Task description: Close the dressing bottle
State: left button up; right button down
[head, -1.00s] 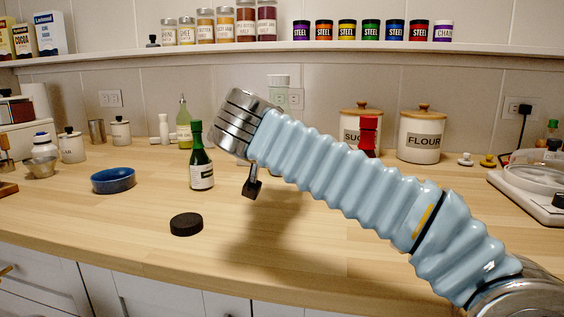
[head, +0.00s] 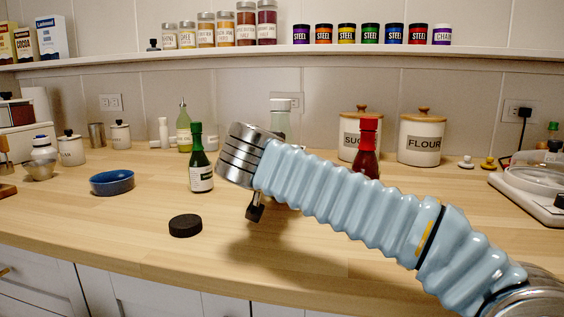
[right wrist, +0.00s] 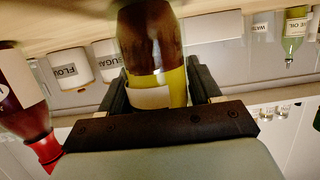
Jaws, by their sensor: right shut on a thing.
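In the right wrist view, which is upside down, a dressing bottle (right wrist: 150,45) with a dark brown layer and a yellow layer stands between the fingers of my right gripper (right wrist: 160,95). The gripper is shut on it. The bottle's mouth is hidden behind the gripper body, and I cannot tell whether its base touches the counter. In the head view my right arm hides the bottle; only a dark finger of the right gripper (head: 256,211) shows. A round black cap-like disc (head: 185,225) lies flat on the counter, left of that gripper. My left gripper is out of view.
A green bottle (head: 201,165) stands close left of my right wrist, with a blue bowl (head: 112,182) farther left. A red bottle (head: 367,150) stands behind my arm, before the sugar (head: 357,115) and flour (head: 422,140) canisters. The front left counter is clear around the disc.

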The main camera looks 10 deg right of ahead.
jog(key=shift+c, duration=1)
grip_release()
jog(key=shift+r+p, duration=0.15)
jog(key=shift+p, duration=0.15)
jog(key=shift+s+a, duration=0.2)
jog(key=shift+s, duration=0.1)
jog(key=v, duration=1.1)
jog(key=shift+s+b, duration=0.2)
jog(key=shift+b, duration=0.2)
